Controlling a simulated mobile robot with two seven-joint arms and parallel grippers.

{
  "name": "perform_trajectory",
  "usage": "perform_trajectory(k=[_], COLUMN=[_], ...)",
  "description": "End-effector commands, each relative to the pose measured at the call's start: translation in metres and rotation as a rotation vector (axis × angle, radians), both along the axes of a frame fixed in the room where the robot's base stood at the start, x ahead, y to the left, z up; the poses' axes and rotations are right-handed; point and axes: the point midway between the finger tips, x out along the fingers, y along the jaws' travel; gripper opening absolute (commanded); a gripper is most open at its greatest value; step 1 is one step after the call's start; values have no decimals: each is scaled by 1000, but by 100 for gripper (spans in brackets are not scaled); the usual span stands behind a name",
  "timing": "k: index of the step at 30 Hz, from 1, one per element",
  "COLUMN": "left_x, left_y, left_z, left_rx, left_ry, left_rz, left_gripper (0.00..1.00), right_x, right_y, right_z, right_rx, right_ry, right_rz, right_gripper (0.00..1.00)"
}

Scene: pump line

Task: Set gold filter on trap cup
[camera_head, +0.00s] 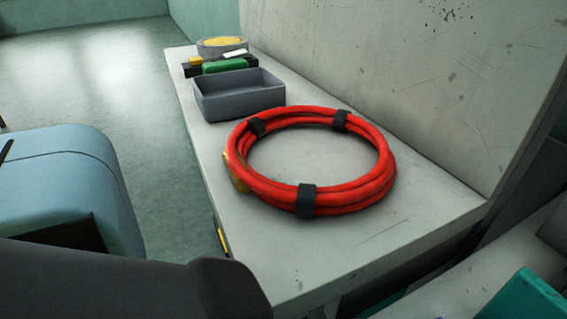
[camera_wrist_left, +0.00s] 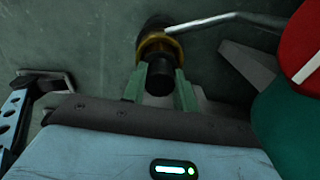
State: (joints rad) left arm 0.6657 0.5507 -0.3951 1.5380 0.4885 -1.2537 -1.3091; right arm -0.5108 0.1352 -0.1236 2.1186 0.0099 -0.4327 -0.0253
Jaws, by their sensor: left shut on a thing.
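In the left wrist view, my left gripper (camera_wrist_left: 160,88) has its two green fingers shut on the gold filter, a dark cylindrical piece with a gold collar (camera_wrist_left: 154,44). The black end of the piece sits between the fingers and the gold collar lies just beyond the fingertips. A darker part shows past the collar, and what it is cannot be told. I cannot make out the trap cup in either view. Neither gripper shows in the head view.
A red hose coil (camera_head: 310,196) with black straps lies on the pale bench (camera_head: 390,250). Behind it are a grey tray (camera_head: 238,98), a green object (camera_head: 225,66) and a tape roll (camera_head: 222,46). A red round thing (camera_wrist_left: 298,35) and a pale rod (camera_wrist_left: 225,18) show in the wrist view.

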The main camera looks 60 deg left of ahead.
Motion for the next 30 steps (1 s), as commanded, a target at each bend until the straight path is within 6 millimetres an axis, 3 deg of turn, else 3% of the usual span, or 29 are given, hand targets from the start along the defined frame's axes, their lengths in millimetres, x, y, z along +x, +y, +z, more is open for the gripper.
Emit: perform_trajectory(k=[30], left_x=[0], left_y=[0], left_z=[-13], left_rx=[0], left_ry=[0], left_rz=[0], left_gripper=[0], right_x=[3], right_y=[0], right_z=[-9], right_rx=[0], right_ry=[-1], right_rz=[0], right_gripper=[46])
